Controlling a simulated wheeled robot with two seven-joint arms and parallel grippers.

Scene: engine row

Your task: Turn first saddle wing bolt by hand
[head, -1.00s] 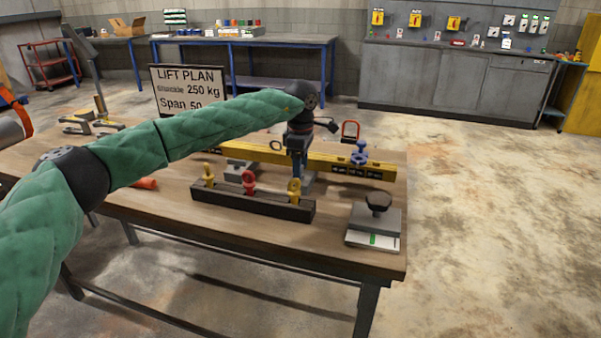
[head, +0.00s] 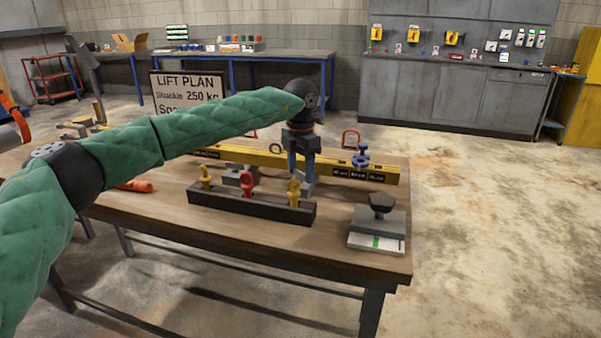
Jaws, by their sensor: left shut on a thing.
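My left gripper (head: 300,172) points down at the yellow beam (head: 342,168), over its middle. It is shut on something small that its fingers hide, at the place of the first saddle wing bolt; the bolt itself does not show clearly. A second saddle with a blue wing bolt (head: 361,157) sits upright on the beam to the right of the gripper, apart from it. My right gripper is not in view.
In front of the beam, a dark rack (head: 230,203) holds yellow and red pieces. A grey block with a black knob (head: 381,203) stands at the table's right front. The lift plan sign (head: 187,90) is behind. Bare wood (head: 250,238) lies along the front edge.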

